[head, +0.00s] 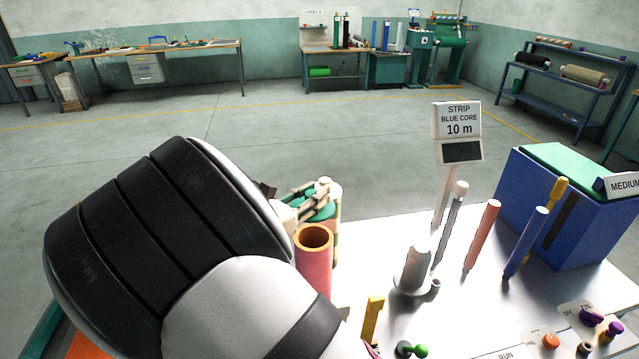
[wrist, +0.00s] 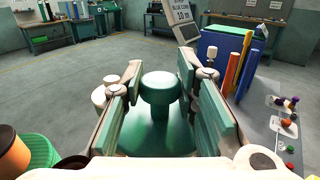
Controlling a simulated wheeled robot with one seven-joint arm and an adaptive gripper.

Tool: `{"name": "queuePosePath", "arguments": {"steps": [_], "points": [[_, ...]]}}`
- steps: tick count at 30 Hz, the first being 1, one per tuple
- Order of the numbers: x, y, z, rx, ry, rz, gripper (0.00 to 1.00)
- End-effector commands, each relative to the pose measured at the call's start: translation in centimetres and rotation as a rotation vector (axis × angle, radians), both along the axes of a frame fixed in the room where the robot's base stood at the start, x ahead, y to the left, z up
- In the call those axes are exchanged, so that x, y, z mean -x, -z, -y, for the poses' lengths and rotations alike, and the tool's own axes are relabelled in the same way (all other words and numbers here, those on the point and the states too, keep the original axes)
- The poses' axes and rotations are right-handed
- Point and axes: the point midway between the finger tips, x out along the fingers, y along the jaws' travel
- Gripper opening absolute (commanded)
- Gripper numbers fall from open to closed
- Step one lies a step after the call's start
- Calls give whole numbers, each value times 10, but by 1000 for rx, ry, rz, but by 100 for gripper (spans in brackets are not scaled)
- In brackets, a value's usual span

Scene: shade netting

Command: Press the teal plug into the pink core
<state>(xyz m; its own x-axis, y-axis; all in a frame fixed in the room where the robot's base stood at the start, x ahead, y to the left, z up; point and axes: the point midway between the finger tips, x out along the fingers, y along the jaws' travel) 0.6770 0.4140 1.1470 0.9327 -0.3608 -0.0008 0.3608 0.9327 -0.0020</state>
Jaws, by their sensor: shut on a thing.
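The teal plug (wrist: 160,92) has a round knob above a broad teal base. It sits between the two fingers of my gripper (wrist: 165,100) in the wrist view, and my gripper is shut on it. In the head view my gripper (head: 312,200) and the teal plug (head: 322,211) show just behind the pink core, partly hidden by my arm. The pink core (head: 316,275) stands upright with its orange-brown open mouth facing up and looks empty at the top. My arm hides part of its left side. The plug is apart from the core's mouth.
A pale cylinder (head: 332,190) stands close behind my gripper. A grey-white spindle (head: 414,265), several coloured rods, a sign (head: 458,120) and a blue bin (head: 555,215) stand to the right.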

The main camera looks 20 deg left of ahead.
Motion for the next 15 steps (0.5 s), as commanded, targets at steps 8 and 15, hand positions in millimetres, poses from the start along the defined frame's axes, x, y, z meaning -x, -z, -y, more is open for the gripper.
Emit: {"name": "queuePosePath", "arguments": {"steps": [8,15], "points": [[0,9,0,1,-1,0,4],[-1,28,-1,1,-2,0,4]]}}
